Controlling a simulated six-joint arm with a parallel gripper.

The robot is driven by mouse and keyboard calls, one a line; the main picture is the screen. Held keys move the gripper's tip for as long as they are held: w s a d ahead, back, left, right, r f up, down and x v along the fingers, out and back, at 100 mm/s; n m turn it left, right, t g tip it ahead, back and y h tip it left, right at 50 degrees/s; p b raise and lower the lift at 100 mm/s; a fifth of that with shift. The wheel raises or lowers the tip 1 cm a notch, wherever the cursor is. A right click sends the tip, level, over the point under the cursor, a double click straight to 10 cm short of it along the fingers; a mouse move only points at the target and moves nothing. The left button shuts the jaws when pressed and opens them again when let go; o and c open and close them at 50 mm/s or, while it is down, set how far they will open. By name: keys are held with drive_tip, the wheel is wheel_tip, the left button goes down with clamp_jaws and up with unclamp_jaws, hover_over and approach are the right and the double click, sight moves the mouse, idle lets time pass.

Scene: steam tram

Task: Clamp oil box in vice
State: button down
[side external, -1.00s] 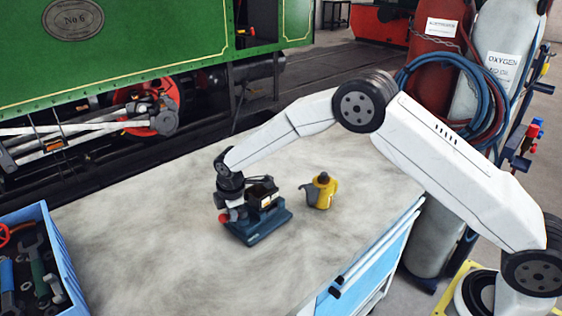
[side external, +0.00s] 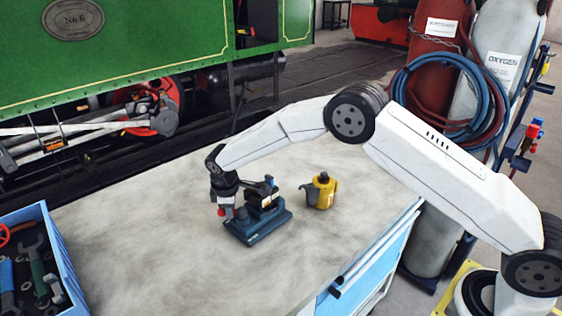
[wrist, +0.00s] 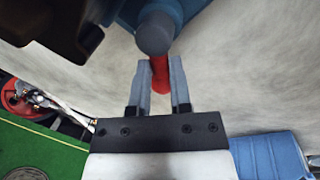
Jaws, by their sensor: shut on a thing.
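The blue bench vice (side external: 258,230) stands on the workbench. My gripper (side external: 224,210) is at its left side, pointing down beside the vice's screw end. In the wrist view my gripper (wrist: 160,88) has its two grey fingers on either side of the red vice handle (wrist: 160,72) and is shut on it. The grey round screw end (wrist: 156,33) is just beyond the fingertips. A dark block, seemingly the oil box (side external: 258,197), sits at the vice's jaws. My arm partly hides it, and whether the jaws touch it cannot be seen.
A yellow oil can (side external: 321,191) stands on the bench just right of the vice. A blue crate of tools (side external: 62,262) is at the left front. The bench top (side external: 140,225) between crate and vice is clear. A green locomotive (side external: 120,50) stands behind.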

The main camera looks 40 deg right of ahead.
drive_tip(key=shift+w+m, duration=0.15)
drive_tip(key=shift+m, duration=0.35)
drive_tip(key=c, duration=0.5)
unclamp_jaws()
drive_tip(key=shift+c, duration=0.2)
drive_tip(key=shift+r, duration=0.15)
wheel_tip(320, 180, up, 8)
drive_tip(key=s+a, duration=0.1)
drive_tip(key=shift+f, duration=0.25)
drive_tip(key=shift+s+d, duration=0.1)
drive_tip(key=shift+s, duration=0.05)
drive_tip(key=s+d+m, duration=0.3)
drive_tip(key=s+d, duration=0.1)
drive_tip(key=s, duration=0.6)
drive_tip(key=s+d+r+m+y, duration=0.1)
drive_tip(key=s+d+m, duration=0.2)
drive_tip(key=s, duration=0.6)
drive_tip(key=s+d+r+m+t, duration=0.1)
drive_tip(key=s+d, duration=0.4)
drive_tip(key=s, duration=0.5)
drive_tip(key=shift+s+d+m, duration=0.3)
drive_tip(key=shift+s+m, duration=0.05)
drive_tip(key=shift+m, duration=0.55)
